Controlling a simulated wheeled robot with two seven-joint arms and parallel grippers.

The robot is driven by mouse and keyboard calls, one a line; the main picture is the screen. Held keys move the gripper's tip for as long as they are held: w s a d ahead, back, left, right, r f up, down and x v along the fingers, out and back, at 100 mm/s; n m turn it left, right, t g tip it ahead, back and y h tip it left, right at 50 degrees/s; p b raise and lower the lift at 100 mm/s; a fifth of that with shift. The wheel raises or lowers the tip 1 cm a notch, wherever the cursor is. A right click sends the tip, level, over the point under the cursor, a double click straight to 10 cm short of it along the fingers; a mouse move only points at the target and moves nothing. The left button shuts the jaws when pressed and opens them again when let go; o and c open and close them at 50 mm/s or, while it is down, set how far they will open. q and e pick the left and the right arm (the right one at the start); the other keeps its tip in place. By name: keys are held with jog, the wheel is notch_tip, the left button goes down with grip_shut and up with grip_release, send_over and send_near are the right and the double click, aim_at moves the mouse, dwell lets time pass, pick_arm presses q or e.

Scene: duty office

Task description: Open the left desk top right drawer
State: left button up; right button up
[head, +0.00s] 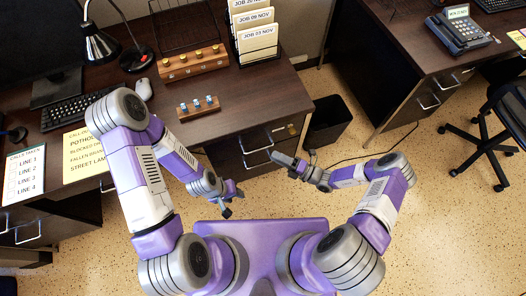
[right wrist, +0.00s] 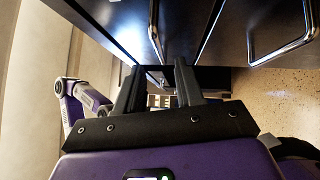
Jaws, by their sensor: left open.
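The left desk (head: 230,92) has dark drawer fronts with metal handles on its right part. One drawer handle (head: 257,149) shows in the head view. In the right wrist view, dark drawer fronts fill the top, with one handle (right wrist: 285,48) at the right and another at the upper left. I cannot tell for certain which is the top right drawer's. My right gripper (head: 294,164) is close in front of these drawers. In the right wrist view its fingers (right wrist: 158,85) are apart, with nothing visible gripped. My left gripper (head: 228,206) is open and empty, left of and below the drawers.
A black bin (head: 327,120) stands on the floor right of the drawers. The right desk (head: 415,50) holds a phone (head: 459,30). A wheeled chair (head: 505,120) is at the far right. A keyboard (head: 78,108) and a wooden block (head: 192,64) lie on the left desk.

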jog(key=f+x, duration=0.1)
jog(key=x, duration=0.5)
jog(key=shift+a+r+b, duration=0.35)
jog(key=shift+r, duration=0.2)
grip_shut()
